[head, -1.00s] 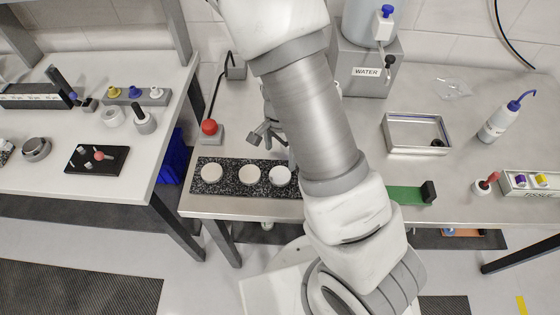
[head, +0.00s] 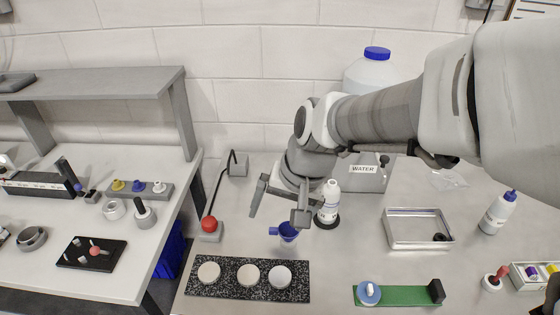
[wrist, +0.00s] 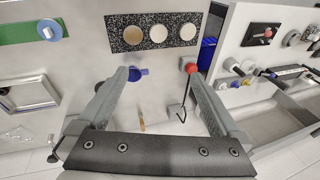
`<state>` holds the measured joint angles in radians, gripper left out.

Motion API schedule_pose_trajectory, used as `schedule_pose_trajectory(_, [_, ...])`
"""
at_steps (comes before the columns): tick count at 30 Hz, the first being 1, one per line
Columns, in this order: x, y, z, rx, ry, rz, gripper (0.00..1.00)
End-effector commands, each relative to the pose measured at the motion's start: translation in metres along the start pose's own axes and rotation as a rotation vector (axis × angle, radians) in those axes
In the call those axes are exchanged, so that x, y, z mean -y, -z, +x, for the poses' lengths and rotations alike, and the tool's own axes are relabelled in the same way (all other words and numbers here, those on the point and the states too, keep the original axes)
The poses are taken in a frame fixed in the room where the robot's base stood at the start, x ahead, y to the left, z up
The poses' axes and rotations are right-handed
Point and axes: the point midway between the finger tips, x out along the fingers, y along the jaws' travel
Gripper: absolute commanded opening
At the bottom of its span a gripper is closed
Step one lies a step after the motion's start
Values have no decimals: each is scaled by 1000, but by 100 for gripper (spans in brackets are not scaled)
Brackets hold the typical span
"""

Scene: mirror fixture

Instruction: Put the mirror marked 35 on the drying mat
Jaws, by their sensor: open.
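Three round, pale mirror-like discs, left (head: 209,272), middle (head: 249,276) and right (head: 280,276), lie in a row on a black speckled slab (head: 232,293). They also show on the slab in the wrist view (wrist: 123,46). No number 35 is readable on any of them. A green strip (head: 400,295) at the right carries a blue-and-white round piece (head: 368,293) and a black block; I cannot tell which surface is the drying mat. My gripper (head: 280,204) is open and empty, above the table behind the slab, apart from the discs.
A small blue cup-like piece (head: 288,232) stands below my gripper, near a white bottle (head: 328,204). A red button (head: 209,225) is at left. A metal tray (head: 418,244) and a wash bottle (head: 497,213) are at right. A gap separates the left bench.

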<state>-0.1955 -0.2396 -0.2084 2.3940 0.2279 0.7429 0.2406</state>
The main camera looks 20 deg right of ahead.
Motion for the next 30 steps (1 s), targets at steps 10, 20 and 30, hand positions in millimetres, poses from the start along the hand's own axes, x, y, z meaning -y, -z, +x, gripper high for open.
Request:
schedule_pose_trajectory(10, [-26,-36,-82,-212,-79,-352,100])
schedule_pose_trajectory(20, [-37,-48,-100,-275,-148,-452,100])
schedule_pose_trajectory(30, [-40,-49,-90,-274,-146,-450,100])
